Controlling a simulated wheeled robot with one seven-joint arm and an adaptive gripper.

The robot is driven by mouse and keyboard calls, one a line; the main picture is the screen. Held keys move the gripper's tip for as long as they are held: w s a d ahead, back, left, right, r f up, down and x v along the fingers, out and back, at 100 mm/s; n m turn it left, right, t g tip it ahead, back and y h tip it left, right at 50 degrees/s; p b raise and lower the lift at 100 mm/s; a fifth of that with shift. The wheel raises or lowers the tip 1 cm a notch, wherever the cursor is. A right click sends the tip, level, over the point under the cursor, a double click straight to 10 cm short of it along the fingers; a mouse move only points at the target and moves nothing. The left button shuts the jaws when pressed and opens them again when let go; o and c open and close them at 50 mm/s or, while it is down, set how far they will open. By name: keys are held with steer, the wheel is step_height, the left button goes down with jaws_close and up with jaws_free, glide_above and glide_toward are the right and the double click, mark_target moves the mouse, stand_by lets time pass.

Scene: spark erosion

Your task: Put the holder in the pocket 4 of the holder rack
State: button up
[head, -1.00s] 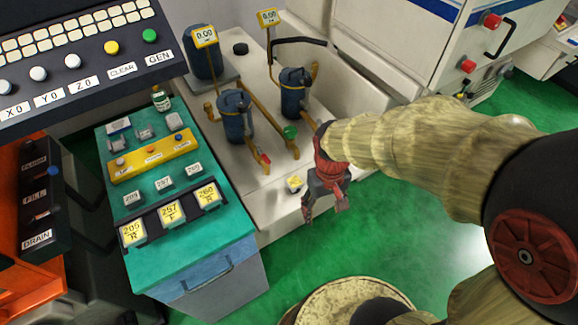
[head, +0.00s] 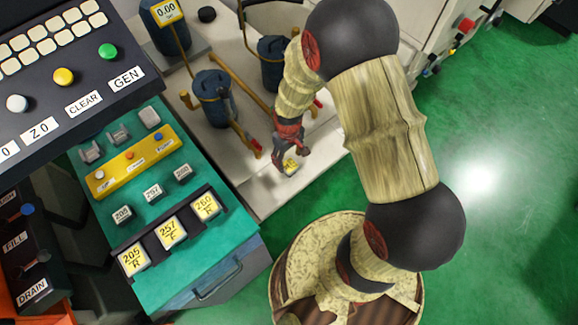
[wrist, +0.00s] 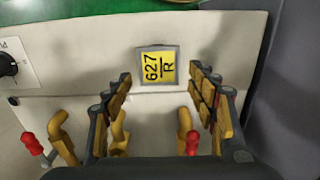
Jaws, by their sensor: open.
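The holder (head: 291,167) is a small grey block with a yellow face on the white bench; in the wrist view (wrist: 157,68) its label reads 627 R. My gripper (head: 284,157) is open and empty, close above the holder. In the wrist view the holder lies ahead of and between the two spread fingers (wrist: 160,80), and no contact shows. A black rack (head: 152,245) on the green cabinet top carries yellow-faced blocks marked 205, 257 and 260. I cannot make out pocket numbers, nor tell for sure that this is the holder rack.
Blue cylinders (head: 211,98) with yellow pipes and red-handled valves (wrist: 191,142) stand close to my gripper. A yellow bar (head: 132,161) and small grey blocks (head: 153,192) sit on the green cabinet (head: 160,285). A black keypad panel (head: 70,60) overhangs at upper left.

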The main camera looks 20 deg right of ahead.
mark_target(290, 165)
steer(key=f, duration=0.3)
steer(key=f+b, duration=0.1)
steer(key=f, duration=0.1)
steer(key=shift+s+d+f+b, duration=0.2)
steer(key=shift+f+b, duration=0.1)
steer(key=shift+f, duration=0.1)
steer(key=c, duration=0.3)
steer(key=shift+r, duration=0.1)
steer(key=c, duration=1.1)
